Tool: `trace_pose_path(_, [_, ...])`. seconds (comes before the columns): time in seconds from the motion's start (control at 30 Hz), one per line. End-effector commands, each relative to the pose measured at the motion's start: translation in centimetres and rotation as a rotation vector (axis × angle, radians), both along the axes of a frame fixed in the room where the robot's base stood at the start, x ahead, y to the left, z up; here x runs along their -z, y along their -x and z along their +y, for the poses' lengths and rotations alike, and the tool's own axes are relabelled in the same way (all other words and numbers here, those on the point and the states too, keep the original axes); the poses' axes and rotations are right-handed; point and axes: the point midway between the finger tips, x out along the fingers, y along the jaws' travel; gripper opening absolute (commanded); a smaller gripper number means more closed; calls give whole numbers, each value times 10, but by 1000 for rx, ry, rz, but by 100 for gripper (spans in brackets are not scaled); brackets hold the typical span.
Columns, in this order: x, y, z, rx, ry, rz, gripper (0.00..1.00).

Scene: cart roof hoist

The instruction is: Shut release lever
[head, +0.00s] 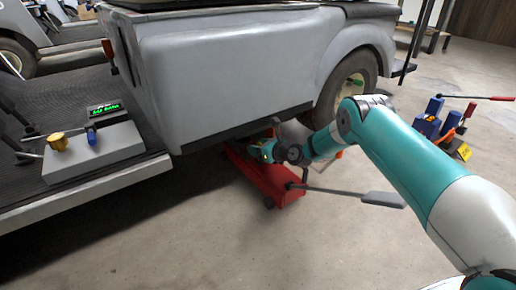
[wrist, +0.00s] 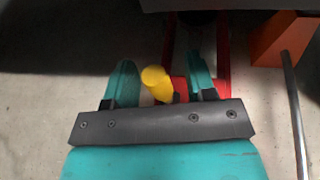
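The release lever is likely the yellow-knobbed part (wrist: 155,78) on the red floor jack (head: 283,188), which sits partly under the cart's grey body. In the wrist view its knob stands between the two teal fingers of my gripper (wrist: 160,74). The fingers are apart, with gaps on both sides of the knob. In the head view my gripper (head: 265,153) is low beside the jack, under the body's lower edge, and mostly hides the lever. The jack's red frame also shows ahead of the fingers in the wrist view (wrist: 223,65).
The jack's long handle (head: 340,192) sticks out to the right over the floor. The cart body (head: 205,75) overhangs my gripper. An orange block (wrist: 283,38) and a grey bar (wrist: 293,110) are at the right in the wrist view. Blue stands (head: 430,120) stand at right.

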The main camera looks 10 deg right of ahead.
Motion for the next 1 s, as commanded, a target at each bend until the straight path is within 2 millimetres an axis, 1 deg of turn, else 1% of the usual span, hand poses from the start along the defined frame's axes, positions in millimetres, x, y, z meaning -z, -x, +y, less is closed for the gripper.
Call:
trace_pose_path(0.17, [-1,2,-2,1,1,3,51])
trace_pose_path(0.27, [-5,9,-7,1,1,5,51])
trace_pose_path(0.37, [-13,23,-15,2,0,7,51])
trace_pose_path(0.5, [-26,51,-34,5,-1,9,51])
trace_pose_path(0.7, [-39,92,-62,4,-2,8,51])
trace_pose_path(0.8, [-44,109,-74,4,-2,7,51])
trace_pose_path(0.9, [-47,123,-82,1,-2,5,51])
trace_pose_path(1.0, [-49,132,-88,0,-2,3,51])
